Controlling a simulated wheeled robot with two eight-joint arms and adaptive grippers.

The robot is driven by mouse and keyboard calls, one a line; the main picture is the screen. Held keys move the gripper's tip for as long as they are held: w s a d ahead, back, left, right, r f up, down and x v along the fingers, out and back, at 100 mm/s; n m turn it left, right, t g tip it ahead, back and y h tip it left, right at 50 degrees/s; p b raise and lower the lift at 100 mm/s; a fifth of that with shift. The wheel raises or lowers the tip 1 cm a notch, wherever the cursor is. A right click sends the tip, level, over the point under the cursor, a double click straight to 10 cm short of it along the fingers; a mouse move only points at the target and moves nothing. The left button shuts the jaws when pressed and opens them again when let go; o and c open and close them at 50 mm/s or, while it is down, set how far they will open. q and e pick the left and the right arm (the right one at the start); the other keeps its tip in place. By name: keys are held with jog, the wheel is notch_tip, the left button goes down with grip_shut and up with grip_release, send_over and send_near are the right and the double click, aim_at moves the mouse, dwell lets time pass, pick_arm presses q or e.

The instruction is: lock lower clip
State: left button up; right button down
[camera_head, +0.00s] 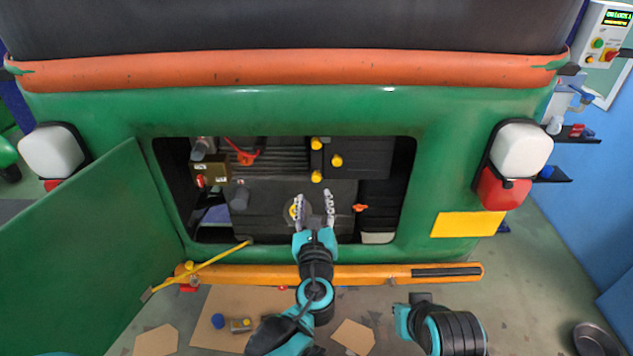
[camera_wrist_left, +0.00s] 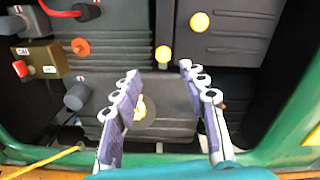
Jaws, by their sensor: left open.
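My left gripper (camera_head: 314,194) is open and empty, reaching into the engine bay of the green rickshaw. Its fingers point inward in the left wrist view (camera_wrist_left: 158,70). Yellow knobs (camera_head: 316,176) sit on the dark box above the fingertips; the lowest also shows in the left wrist view (camera_wrist_left: 163,54), just beyond and between the tips. A round yellow part (camera_wrist_left: 140,107) is partly hidden behind one finger. An orange clip-like part (camera_head: 360,207) sits right of the fingers. I cannot tell for certain which part is the lower clip. My right gripper's fingers are not visible.
The green hatch door (camera_head: 90,250) stands open at left. A yellow rod (camera_head: 200,266) slants across the bay's lower left edge. The orange bumper (camera_head: 420,274) runs below the opening. A brown box with a red button (camera_wrist_left: 38,62) is at the bay's left.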

aim_at(316, 180)
pick_arm(q)
jog(key=shift+m, duration=0.3)
jog(key=w, duration=0.4)
jog(key=w+b, duration=0.1)
jog(key=w, duration=0.2)
jog(key=shift+w+d+r+b, duration=0.1)
jog(key=shift+w+d+b, duration=0.1)
jog(key=shift+w+b, duration=0.15)
grip_shut()
